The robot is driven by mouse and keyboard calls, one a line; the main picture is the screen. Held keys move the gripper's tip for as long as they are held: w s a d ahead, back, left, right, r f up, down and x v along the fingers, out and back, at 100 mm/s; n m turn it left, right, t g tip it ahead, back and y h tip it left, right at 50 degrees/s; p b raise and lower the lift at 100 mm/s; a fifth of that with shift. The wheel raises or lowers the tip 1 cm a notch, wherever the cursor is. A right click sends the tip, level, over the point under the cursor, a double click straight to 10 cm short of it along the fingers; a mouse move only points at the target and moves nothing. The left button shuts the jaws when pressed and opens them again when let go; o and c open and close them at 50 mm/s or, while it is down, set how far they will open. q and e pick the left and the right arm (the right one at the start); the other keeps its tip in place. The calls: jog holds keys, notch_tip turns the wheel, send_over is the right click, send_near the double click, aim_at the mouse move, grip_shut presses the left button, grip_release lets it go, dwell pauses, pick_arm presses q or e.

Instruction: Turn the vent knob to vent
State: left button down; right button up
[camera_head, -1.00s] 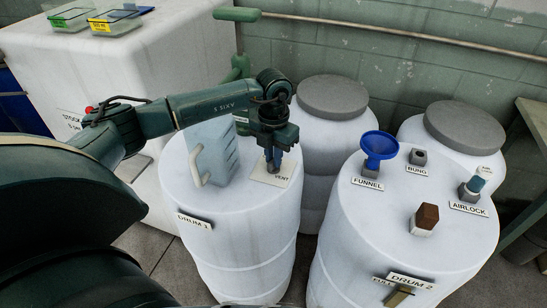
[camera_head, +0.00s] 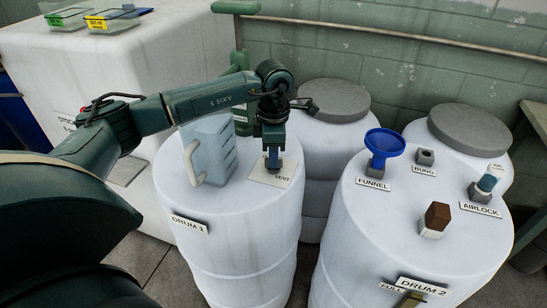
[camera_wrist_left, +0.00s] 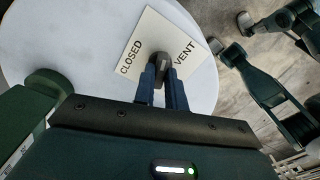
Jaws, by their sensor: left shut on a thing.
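The vent knob (camera_wrist_left: 176,63) is a small dark grey piece on a white plate (camera_wrist_left: 150,45) marked CLOSED and VENT. In the head view the left gripper (camera_head: 273,164) stands over the plate and hides the knob. The fingers cover part of the knob, so I cannot tell exactly which word it points to.
A blue-grey jug (camera_head: 212,148) with a pale handle stands on drum 1 close beside my left gripper. Drum 2 (camera_head: 345,225), at the right, carries a blue funnel (camera_head: 384,145), a bung and an airlock. A grey-lidded drum (camera_head: 332,97) stands behind.

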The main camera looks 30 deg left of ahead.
pick_arm(q)
jog(key=shift+m+b, duration=0.65)
jog(key=shift+m, duration=1.35)
jog(key=c, duration=1.4)
grip_release()
jog(key=shift+c, duration=0.2)
notch_tip(320, 180, up, 13)
jog(key=shift+r, duration=0.15)
